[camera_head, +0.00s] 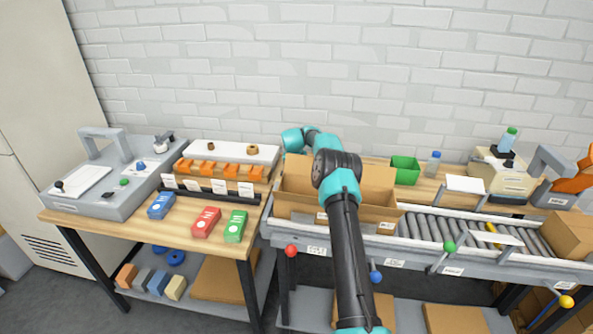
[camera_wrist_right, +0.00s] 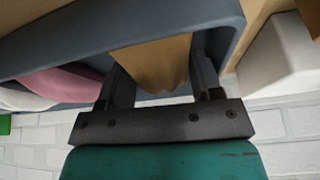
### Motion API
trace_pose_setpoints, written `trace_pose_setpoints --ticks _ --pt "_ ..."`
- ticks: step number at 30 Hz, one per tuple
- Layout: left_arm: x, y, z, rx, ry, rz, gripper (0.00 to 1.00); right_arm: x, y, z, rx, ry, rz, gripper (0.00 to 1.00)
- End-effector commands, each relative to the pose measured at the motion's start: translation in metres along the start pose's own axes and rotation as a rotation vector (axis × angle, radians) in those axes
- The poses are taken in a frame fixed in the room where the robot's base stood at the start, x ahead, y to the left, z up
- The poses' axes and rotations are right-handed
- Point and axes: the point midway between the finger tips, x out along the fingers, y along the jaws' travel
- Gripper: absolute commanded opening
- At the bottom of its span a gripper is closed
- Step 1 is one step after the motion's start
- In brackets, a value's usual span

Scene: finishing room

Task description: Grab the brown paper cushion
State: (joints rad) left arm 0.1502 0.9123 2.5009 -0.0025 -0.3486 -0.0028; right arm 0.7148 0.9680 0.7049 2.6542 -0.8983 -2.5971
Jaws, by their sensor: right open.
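The brown paper cushion (camera_wrist_right: 152,62) shows in the right wrist view as a tan, creased piece between the two dark fingers of my right gripper (camera_wrist_right: 160,82). The fingers stand apart, one on each side of it; I cannot tell whether either touches it. Its far end runs out of sight past the edge of a grey-blue surface (camera_wrist_right: 60,28). In the head view my right arm reaches over the open cardboard box toward the back, and its gripper and the cushion are hidden. My left gripper is in neither view.
An open cardboard box (camera_head: 297,178) sits left of the roller conveyor (camera_head: 430,229). Pink (camera_wrist_right: 62,84) and white rounded shapes lie beside the gripper in the wrist view. A brick wall is close behind.

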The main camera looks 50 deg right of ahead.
Motion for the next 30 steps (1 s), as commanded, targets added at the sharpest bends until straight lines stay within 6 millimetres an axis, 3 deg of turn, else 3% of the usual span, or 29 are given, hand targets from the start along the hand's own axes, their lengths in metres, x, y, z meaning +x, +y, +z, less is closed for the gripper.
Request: trace_pose_setpoints --ticks 16,25,30 --pt "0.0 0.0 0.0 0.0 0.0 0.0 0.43 0.0037 0.0001 0.0016 0.0 0.0 0.0 0.59" --pt "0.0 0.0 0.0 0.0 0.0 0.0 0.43 0.0038 0.0001 0.0018 0.0 -0.001 0.0 0.3" --pt "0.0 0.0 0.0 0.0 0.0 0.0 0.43 0.0037 -0.0001 0.0018 0.0 -0.001 0.0 0.3"
